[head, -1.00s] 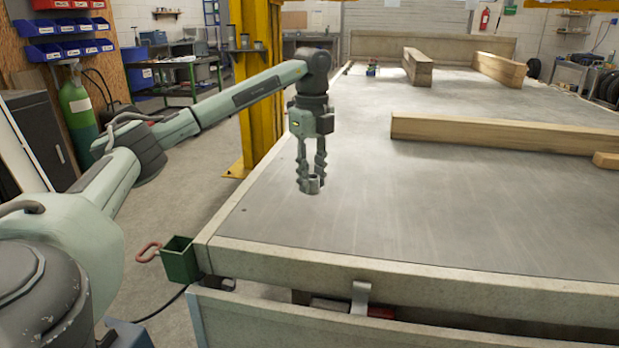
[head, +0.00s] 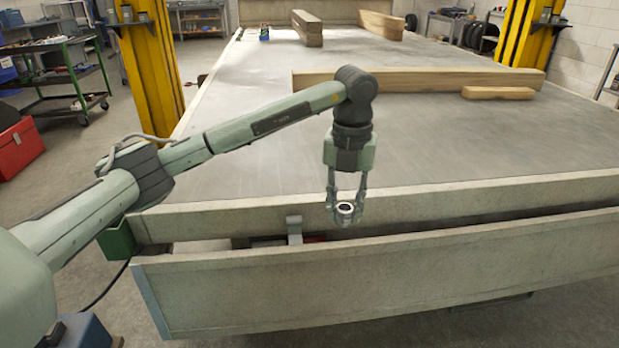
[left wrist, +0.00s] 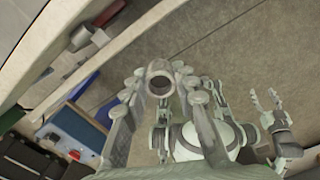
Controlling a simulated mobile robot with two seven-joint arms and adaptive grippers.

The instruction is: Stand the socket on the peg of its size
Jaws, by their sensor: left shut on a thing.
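My left gripper (head: 346,208) is shut on the socket (head: 345,210), a small grey metal ring. It holds the socket upright, with the hollow opening showing at its top. In the head view the socket appears in front of the trailer bed's front rail (head: 450,200); its height above what lies below is hard to tell. The socket also shows between the fingers in the left wrist view (left wrist: 160,79). My right gripper (left wrist: 265,99) shows at the right of that view, open and empty. I cannot make out any peg.
A lower pale board (head: 400,270) runs along the front below the rail, with a gap between. A green box (head: 117,240) hangs at the left corner. Wooden beams (head: 430,80) lie farther back; the near bed is clear.

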